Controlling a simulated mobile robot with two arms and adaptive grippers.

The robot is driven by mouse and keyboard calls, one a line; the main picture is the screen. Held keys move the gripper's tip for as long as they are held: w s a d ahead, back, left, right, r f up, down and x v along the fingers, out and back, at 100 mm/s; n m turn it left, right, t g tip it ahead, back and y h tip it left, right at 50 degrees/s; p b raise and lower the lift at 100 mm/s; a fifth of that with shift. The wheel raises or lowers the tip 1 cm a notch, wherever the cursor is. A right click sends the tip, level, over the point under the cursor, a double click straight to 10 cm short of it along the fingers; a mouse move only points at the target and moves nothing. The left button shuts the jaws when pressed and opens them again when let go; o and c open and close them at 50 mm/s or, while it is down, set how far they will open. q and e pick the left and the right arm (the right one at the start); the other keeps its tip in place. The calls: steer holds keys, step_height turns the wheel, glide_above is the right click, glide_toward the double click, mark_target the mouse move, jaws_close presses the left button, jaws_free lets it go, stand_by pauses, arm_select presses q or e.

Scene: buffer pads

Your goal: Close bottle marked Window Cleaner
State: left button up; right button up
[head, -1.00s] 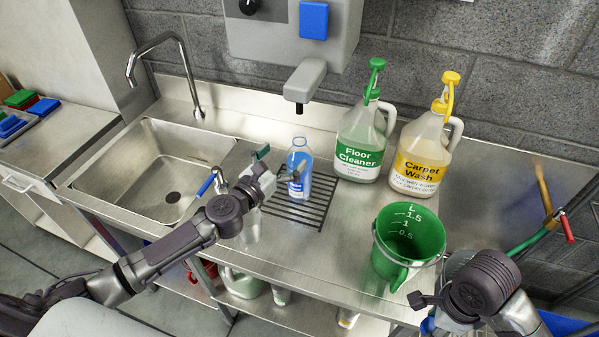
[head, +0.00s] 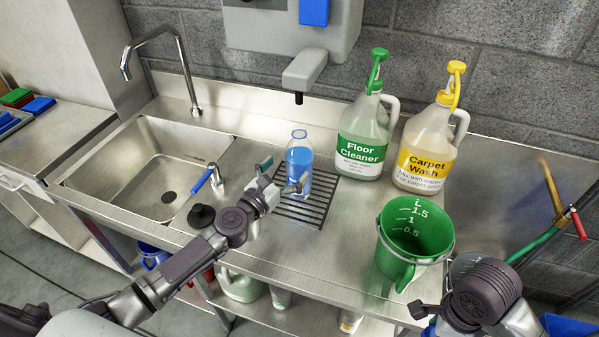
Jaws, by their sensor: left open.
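A clear bottle of blue liquid (head: 299,160) stands upright on the drain grate below the wall dispenser. Its top looks uncapped, and its label is mostly hidden. My left gripper (head: 280,177) is open at the bottle's lower left, with one finger overlapping the bottle in the picture; I cannot tell whether it touches. A spray top with a blue lever (head: 203,180) stands on the counter by the sink's right edge. My right wrist shows at the lower right, but its fingers are not clear.
A floor cleaner jug (head: 362,140) and a carpet wash jug (head: 425,150) stand behind to the right. A green bucket (head: 413,228) stands on the counter's right part. The sink (head: 160,165) is left, and a dark round object (head: 201,215) lies near its front corner.

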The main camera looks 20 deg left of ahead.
mark_target(300, 154)
arm_select(q)
steer(key=shift+w, duration=0.1)
steer(key=x, duration=0.6)
steer(key=shift+d+b, duration=0.1)
steer(key=shift+b, duration=0.2)
arm_select(e)
steer(key=shift+f, duration=0.25)
arm_select(q)
steer(key=c, duration=1.6)
steer(key=shift+r, duration=0.1)
steer(key=shift+c, duration=1)
steer(key=shift+r, duration=0.2)
arm_select(e)
steer(key=shift+r, duration=0.2)
